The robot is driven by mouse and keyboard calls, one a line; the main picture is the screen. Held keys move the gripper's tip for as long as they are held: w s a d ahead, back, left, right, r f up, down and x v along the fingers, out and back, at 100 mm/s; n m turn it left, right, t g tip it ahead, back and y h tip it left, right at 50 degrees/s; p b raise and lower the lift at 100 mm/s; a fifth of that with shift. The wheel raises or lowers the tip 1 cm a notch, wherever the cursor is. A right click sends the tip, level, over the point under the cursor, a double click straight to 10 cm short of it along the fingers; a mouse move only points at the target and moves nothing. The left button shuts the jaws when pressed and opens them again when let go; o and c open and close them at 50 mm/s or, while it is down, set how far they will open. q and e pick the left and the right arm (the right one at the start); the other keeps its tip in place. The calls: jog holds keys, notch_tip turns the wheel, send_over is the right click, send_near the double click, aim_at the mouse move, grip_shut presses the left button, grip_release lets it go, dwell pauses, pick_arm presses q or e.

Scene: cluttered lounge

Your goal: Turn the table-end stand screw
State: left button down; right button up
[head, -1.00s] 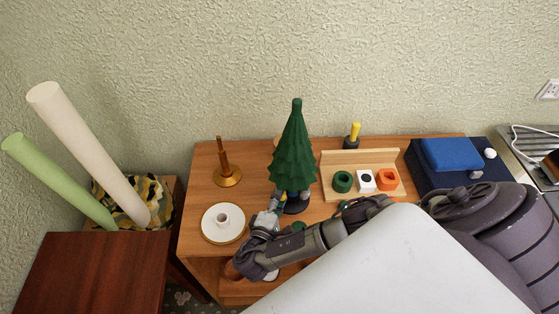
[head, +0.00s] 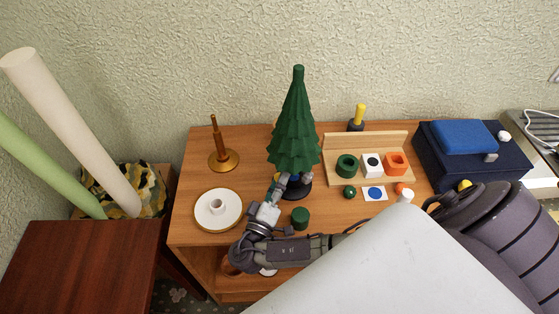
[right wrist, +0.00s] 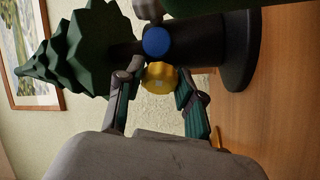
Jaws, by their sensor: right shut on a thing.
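A dark green toy tree (head: 295,125) stands upright in a dark round stand (head: 297,190) on the wooden table. In the right wrist view the stand's dark column (right wrist: 205,35) carries a blue screw knob (right wrist: 157,41) and a yellow screw knob (right wrist: 160,78); a grey knob (right wrist: 148,8) is partly cut off at the top edge. My right gripper (head: 284,181) is at the near left side of the stand. In the right wrist view its fingers (right wrist: 158,82) are closed around the yellow knob. My left gripper is out of view.
A white plate (head: 218,224) with a small cup and a brown candlestick (head: 223,158) stand left of the tree. A wooden block rack (head: 335,176) and a navy box (head: 452,165) are right. A green cylinder (head: 300,219) is beside my arm.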

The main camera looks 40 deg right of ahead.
dwell(0.3)
jog(key=o, duration=1.2)
jog(key=shift+c, duration=0.2)
jog(key=v, duration=1.2)
